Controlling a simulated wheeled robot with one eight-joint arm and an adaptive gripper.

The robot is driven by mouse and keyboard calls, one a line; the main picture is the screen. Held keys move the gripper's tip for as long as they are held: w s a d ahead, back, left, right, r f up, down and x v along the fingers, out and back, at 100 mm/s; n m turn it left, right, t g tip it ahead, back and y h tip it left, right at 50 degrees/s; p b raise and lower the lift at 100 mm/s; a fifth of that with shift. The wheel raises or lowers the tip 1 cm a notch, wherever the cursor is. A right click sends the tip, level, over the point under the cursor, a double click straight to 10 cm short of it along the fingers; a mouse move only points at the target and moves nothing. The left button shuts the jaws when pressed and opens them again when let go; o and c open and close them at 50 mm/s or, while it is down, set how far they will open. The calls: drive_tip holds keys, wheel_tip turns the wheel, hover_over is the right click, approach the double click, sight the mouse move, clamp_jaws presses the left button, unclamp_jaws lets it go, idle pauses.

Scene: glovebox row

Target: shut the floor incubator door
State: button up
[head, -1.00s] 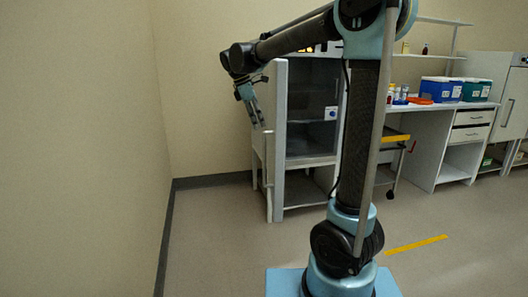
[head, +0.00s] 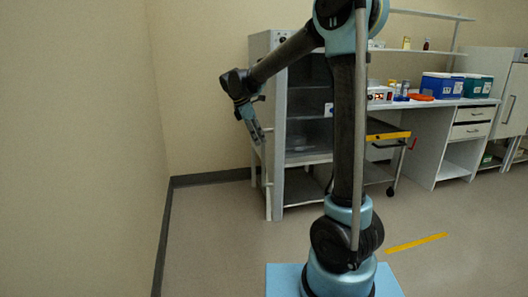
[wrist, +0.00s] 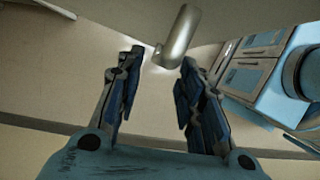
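The floor incubator (head: 308,150) is a grey-white cabinet against the back wall, with a dark shelved interior showing. Its door (head: 278,140) appears as a pale, nearly edge-on upright panel at the cabinet's left side, standing open. My gripper (head: 257,134) is at the left of this panel, pointing down. In the wrist view my gripper (wrist: 162,60) has its fingers spread apart with nothing between them. A metal bar handle (wrist: 180,36) on a pale surface lies just beyond the fingertips. I cannot tell whether a finger touches it. My arm covers the incubator's right part.
A cart with a yellow-edged top (head: 388,135) stands right of the incubator. Farther right is a white bench (head: 420,120) with blue (head: 441,87) and green (head: 477,87) boxes. A bare wall (head: 80,150) is at left.

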drive_tip(key=x, duration=0.6)
drive_tip(key=shift+d+f, duration=0.25)
drive_tip(key=shift+f, duration=0.1)
clamp_jaws()
